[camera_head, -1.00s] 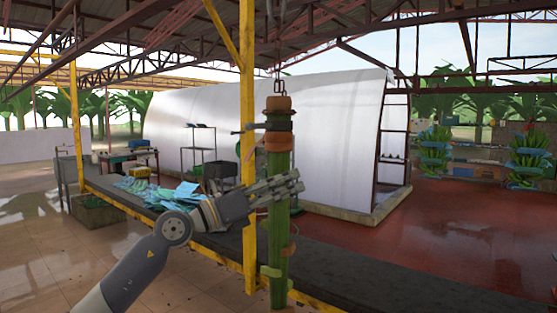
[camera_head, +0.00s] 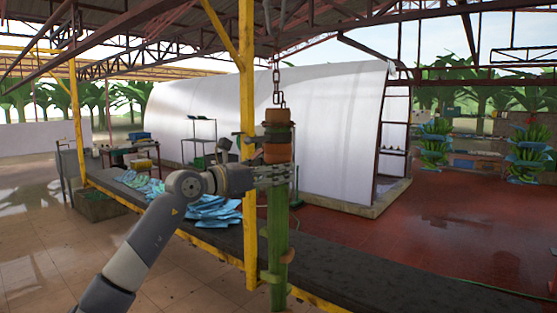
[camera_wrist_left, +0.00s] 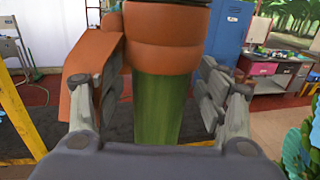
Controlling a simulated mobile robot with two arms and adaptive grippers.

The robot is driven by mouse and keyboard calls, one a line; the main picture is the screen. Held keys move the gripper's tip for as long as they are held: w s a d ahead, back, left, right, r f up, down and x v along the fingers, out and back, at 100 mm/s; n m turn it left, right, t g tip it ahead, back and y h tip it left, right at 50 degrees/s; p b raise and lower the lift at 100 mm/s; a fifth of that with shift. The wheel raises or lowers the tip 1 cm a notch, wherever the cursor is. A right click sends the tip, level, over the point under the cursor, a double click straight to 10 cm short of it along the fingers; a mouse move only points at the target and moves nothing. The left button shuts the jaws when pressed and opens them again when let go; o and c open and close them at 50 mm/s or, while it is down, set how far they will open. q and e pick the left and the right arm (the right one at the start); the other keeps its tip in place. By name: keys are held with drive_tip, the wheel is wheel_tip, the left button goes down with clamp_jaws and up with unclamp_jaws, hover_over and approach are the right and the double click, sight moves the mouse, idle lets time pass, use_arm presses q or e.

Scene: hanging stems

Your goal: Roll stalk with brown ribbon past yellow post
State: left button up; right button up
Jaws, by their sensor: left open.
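The green stalk (camera_head: 278,225) hangs upright from a chain (camera_head: 279,88), just right of the yellow post (camera_head: 248,120) in the head view. A brown ribbon (camera_head: 277,152) wraps its upper part, below a dark band. My left gripper (camera_head: 272,177) is at the stalk just under the ribbon. In the left wrist view, the open fingers (camera_wrist_left: 164,100) stand on either side of the stalk (camera_wrist_left: 160,108), with a gap on the right side. The brown ribbon (camera_wrist_left: 165,45) is close above, and its loose end hangs by the left finger. My right gripper is not in view.
A long dark bench top (camera_head: 330,268) with a yellow frame runs behind the stalk. Blue sheets (camera_head: 213,210) lie on it to the left. A white curved cover (camera_head: 330,120) stands behind. Banana bunches (camera_head: 435,150) hang at the far right. The red floor at right is clear.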

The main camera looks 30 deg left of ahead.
use_arm(q)
drive_tip(key=shift+w+d, duration=0.2)
drive_tip(key=shift+w, duration=0.45)
drive_tip(key=c, duration=1.5)
